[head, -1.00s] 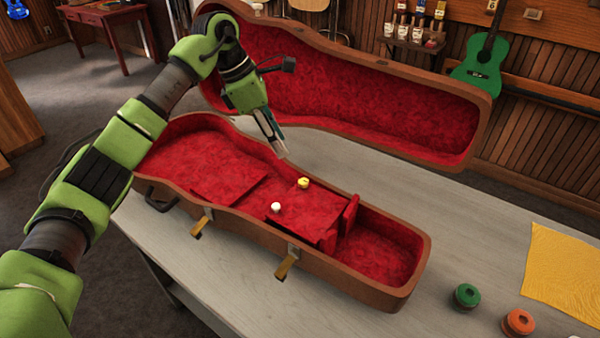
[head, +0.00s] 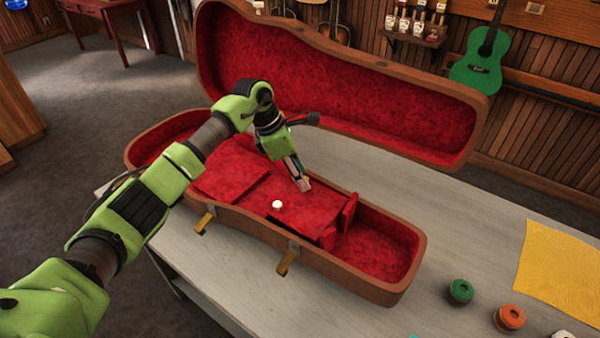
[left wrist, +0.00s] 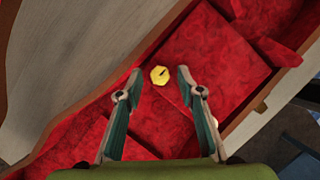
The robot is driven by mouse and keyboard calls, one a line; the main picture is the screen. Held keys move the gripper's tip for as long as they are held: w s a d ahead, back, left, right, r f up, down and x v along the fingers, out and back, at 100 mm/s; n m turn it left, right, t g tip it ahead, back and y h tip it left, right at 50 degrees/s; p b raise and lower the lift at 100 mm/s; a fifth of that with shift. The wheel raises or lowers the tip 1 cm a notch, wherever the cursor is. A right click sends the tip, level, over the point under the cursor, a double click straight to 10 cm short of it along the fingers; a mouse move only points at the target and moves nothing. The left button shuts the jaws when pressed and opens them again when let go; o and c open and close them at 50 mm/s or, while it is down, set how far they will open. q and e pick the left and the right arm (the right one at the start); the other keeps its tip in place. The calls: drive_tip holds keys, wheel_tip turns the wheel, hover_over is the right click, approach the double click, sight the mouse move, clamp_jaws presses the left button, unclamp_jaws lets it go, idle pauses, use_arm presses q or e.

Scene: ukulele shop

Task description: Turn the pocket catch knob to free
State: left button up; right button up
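The pocket catch knob (left wrist: 159,76) is small, yellow and many-sided, with a dark mark on its top. It sits on the red lid of the pocket (left wrist: 220,60) inside the open ukulele case (head: 345,278). In the head view my gripper hides it. My left gripper (head: 303,186) points down over the lid at the knob's place. In the left wrist view the fingers (left wrist: 161,78) are spread wide, with the knob between and just beyond the tips, not gripped. A white knob (head: 277,204) stands on the lid's near side. My right gripper is not in view.
The case lid (head: 350,90) stands open behind, lined in red. Brass latches (head: 287,262) hang on the near wall. A green spool (head: 460,291), an orange spool (head: 509,318) and a yellow cloth (head: 560,270) lie on the bench to the right.

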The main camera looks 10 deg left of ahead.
use_arm(q)
clamp_jaws()
drive_tip(key=shift+n, duration=0.3)
drive_tip(key=n+t+b, duration=0.1)
drive_tip(key=n, duration=0.2)
drive_tip(key=shift+s+y, duration=0.15)
drive_tip(key=shift+y, duration=0.25)
drive_tip(key=n, duration=0.1)
drive_tip(key=n+t+b, duration=0.1)
drive_tip(key=shift+d+f+n+y, duration=0.1)
drive_tip(key=shift+d+n+y, duration=0.1)
drive_tip(key=shift+n+y, duration=0.15)
drive_tip(key=n+b, duration=0.1)
drive_tip(key=n+y+b, duration=0.1)
drive_tip(key=n, duration=0.1)
drive_tip(key=shift+s+d+n+t+b, duration=0.15)
drive_tip(key=shift+d+n+t+b, duration=0.1)
drive_tip(key=shift+t+b, duration=0.1)
drive_tip(key=n+y+b, duration=0.1)
drive_tip(key=n+b, duration=0.1)
drive_tip(key=n, duration=0.1)
drive_tip(key=shift+n+y+b, duration=0.3)
drive_tip(key=shift+y+b, duration=0.05)
drive_tip(key=shift+d+n+y+b, duration=0.15)
drive_tip(key=shift+n+y+b, duration=0.3)
drive_tip(key=shift+n+b, duration=0.5)
drive_tip(key=shift+d+n+y+b, duration=0.1)
drive_tip(key=shift+n+y+b, duration=0.4)
drive_tip(key=shift+n, duration=0.75)
